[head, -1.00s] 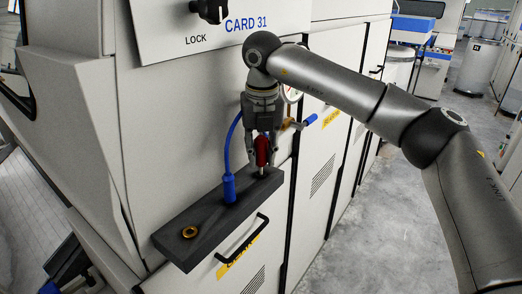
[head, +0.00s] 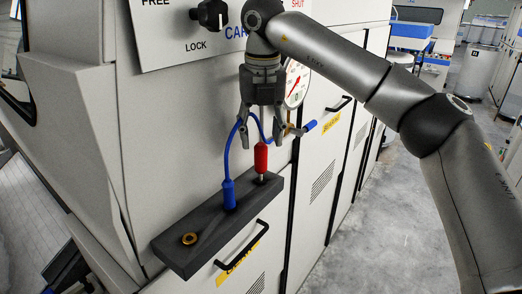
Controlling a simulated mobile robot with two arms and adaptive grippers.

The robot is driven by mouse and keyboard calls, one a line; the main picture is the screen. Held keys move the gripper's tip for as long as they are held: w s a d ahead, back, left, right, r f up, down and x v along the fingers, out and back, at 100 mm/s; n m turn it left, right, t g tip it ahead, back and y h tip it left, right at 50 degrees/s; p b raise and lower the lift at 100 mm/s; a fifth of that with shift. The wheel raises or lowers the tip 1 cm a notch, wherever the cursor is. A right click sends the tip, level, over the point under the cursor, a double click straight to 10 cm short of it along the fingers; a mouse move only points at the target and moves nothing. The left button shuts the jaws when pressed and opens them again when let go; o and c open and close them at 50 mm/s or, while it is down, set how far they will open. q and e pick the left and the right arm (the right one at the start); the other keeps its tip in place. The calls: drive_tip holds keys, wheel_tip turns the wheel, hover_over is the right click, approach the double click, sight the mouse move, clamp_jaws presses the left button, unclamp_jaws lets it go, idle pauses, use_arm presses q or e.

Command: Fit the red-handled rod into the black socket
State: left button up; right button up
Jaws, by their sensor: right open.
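The red-handled rod (head: 261,157) stands upright at the right end of a dark ledge (head: 215,222). Its short metal lower part goes down into the black socket (head: 268,181), whose dark rim shows around the foot. How deep it sits I cannot tell. My right gripper (head: 262,140) is directly above the red handle, pointing down, with its fingers spread on either side and above the handle. It holds nothing. My left gripper is not in view.
A blue plug (head: 229,194) with a blue cable stands mid-ledge, left of the rod. A brass ring socket (head: 189,239) at the ledge's left end is empty. A black handle (head: 243,243) is below the ledge. A dial (head: 297,84) and a blue-handled valve (head: 309,126) are close behind the gripper.

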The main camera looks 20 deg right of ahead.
drive_tip(key=r, duration=0.5)
drive_tip(key=shift+s, duration=0.3)
drive_tip(key=shift+s+f, duration=0.1)
drive_tip(key=shift+f, duration=0.05)
